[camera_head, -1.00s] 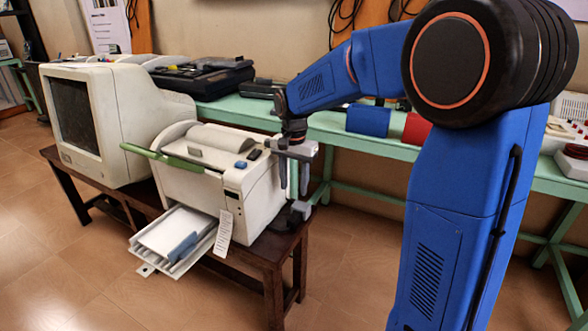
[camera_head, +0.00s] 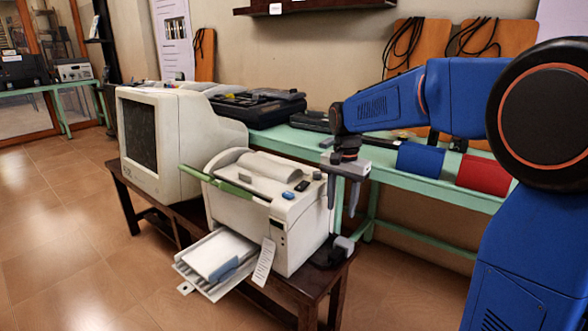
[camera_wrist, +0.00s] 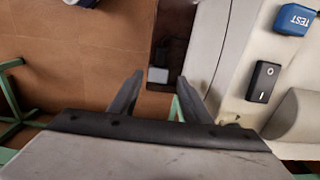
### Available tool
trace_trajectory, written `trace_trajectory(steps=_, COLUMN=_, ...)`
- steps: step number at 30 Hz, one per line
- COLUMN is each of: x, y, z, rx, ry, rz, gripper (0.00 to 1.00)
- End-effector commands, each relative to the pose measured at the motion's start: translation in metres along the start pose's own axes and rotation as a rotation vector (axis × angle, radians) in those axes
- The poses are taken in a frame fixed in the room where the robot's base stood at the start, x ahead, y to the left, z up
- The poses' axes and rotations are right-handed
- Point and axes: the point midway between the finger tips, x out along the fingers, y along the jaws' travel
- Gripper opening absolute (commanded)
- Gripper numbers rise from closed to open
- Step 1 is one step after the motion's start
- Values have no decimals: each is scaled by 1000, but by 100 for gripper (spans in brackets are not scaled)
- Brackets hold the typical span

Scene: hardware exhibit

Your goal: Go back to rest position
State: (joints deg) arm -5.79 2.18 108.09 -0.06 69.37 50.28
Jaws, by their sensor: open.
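My gripper (camera_head: 344,212) hangs with its fingers pointing down, just right of the white printer (camera_head: 296,228). It is open and nothing shows between its fingers. In the wrist view my gripper (camera_wrist: 158,88) shows its two dark fingers spread apart, with the dark bench top and the floor below. The printer bears a blue TEST button (camera_wrist: 297,19) and a black switch (camera_wrist: 263,82) on top. A green lever (camera_head: 232,188) lies along its front top edge. My blue arm reaches in from the right.
The printer and a beige monitor (camera_head: 190,135) stand on a dark wooden bench (camera_head: 318,292). A paper tray (camera_head: 212,262) juts out at the printer's front. A small grey object (camera_head: 343,243) sits on the bench below my gripper. Behind is a green table (camera_head: 437,190) with blue and red blocks.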

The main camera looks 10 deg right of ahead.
Motion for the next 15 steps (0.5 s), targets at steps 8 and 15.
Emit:
trace_trajectory(steps=8, x=-19, y=50, z=31, rx=-121, ry=49, rz=-50, gripper=44)
trace_trajectory(steps=15, x=-28, y=103, z=66, rx=-265, ry=110, rz=-94, gripper=44)
